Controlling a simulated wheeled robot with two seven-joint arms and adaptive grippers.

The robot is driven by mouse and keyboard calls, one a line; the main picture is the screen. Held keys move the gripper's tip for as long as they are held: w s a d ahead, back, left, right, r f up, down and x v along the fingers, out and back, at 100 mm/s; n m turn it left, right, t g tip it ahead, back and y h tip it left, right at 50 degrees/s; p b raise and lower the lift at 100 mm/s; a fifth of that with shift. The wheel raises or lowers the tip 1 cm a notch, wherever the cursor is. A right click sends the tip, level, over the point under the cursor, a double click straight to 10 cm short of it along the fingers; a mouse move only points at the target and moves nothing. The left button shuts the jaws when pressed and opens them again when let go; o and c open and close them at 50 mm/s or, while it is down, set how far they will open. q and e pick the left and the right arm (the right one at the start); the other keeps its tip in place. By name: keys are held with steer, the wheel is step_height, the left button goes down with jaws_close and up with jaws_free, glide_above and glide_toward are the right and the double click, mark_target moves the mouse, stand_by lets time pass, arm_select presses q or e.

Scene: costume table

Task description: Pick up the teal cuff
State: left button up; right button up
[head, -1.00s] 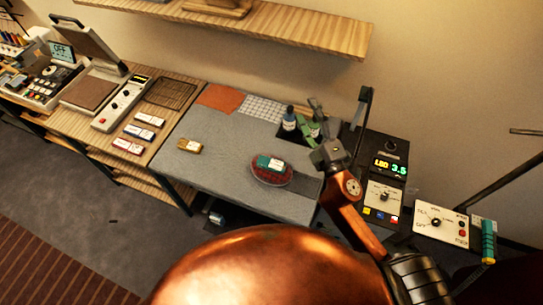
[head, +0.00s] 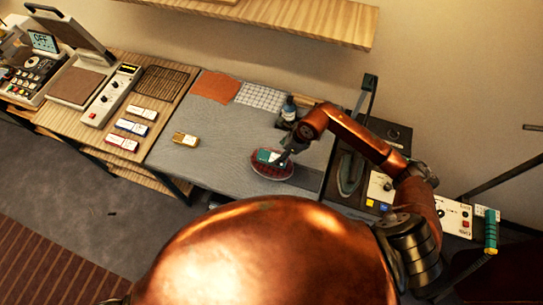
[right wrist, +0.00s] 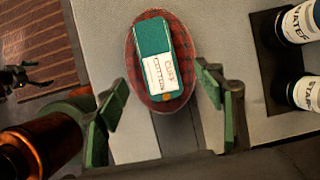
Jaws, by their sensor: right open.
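The teal cuff (head: 265,155) lies on a red plaid oval pad (head: 271,172) on the grey table. In the right wrist view the cuff (right wrist: 151,38) has a white label reading "CUFF COTTON" and lies lengthwise on the pad (right wrist: 180,97). My right gripper (head: 285,159) is over the pad's right side in the head view. In the right wrist view its green-padded fingers (right wrist: 159,98) are spread and empty, with the cuff between and beyond them. A dark shape at the left edge of that view looks like my left gripper (right wrist: 24,80); its jaws are unclear.
Dark bottles with white labels (right wrist: 301,22) stand on a dark mat right of the pad. A small tan labelled piece (head: 186,139) lies to the left. An iron (head: 350,172) stands on the right. The grey table (head: 217,166) is clear around the pad.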

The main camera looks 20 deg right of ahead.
mark_target(272, 157)
steer(key=shift+p+x, duration=0.45)
steer(key=shift+x, duration=0.4)
steer(key=x, duration=0.1)
steer(key=p+x, duration=0.1)
steer(key=x, duration=0.1)
steer(key=shift+w+a+f+p, duration=0.1)
steer(key=shift+a+f+p, duration=0.05)
steer(key=shift+a+p, duration=0.2)
steer(key=shift+w+a+f, duration=0.1)
steer(key=shift+a+f, duration=0.05)
steer(key=shift+f, duration=0.25)
steer(key=c, duration=1.3)
steer(key=shift+r, duration=0.1)
